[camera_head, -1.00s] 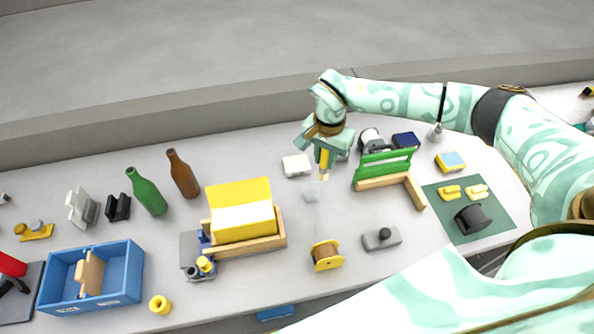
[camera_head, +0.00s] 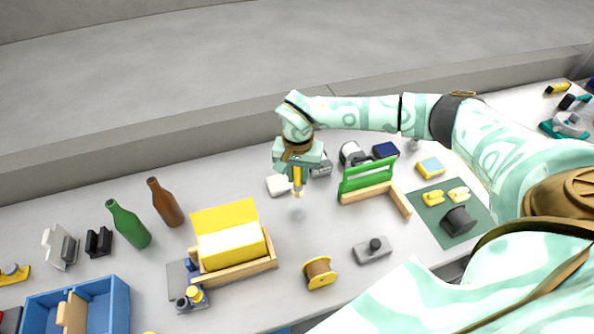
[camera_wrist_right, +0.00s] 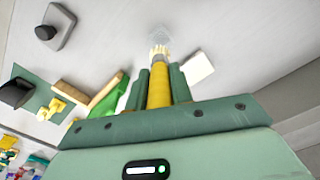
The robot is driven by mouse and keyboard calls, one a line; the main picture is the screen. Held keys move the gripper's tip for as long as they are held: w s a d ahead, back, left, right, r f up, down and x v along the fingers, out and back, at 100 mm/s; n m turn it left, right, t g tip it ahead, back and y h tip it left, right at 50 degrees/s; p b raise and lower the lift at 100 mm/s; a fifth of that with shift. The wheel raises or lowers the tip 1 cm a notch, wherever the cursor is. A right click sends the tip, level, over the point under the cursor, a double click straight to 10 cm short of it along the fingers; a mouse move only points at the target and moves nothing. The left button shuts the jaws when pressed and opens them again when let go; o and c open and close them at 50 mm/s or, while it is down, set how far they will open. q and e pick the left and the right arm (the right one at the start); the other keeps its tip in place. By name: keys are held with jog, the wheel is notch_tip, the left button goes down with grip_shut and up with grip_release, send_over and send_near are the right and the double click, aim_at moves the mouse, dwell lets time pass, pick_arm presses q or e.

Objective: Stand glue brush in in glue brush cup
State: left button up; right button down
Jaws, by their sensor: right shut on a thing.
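My right gripper (camera_head: 298,168) is shut on the glue brush (camera_head: 298,182), which has a yellow handle and hangs with its pale bristles down. In the right wrist view the brush (camera_wrist_right: 159,85) stands between the two fingers (camera_wrist_right: 160,88), bristles pointing away from the palm. My left gripper is out of view.
A white block (camera_head: 278,185) lies left of the brush. A green-backed wooden bench piece (camera_head: 367,178) stands to the right. The table between spool and cup is clear.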

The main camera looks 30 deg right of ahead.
aim_at(297, 197)
jog(key=shift+f+b, duration=2.5)
jog(key=shift+f, duration=2.2)
jog(key=shift+f, duration=0.3)
jog(key=c, duration=1.1)
grip_release()
jog(key=shift+c, duration=0.2)
notch_tip(297, 197, up, 16)
jog(key=shift+r+p, duration=0.15)
jog(key=shift+p, duration=0.7)
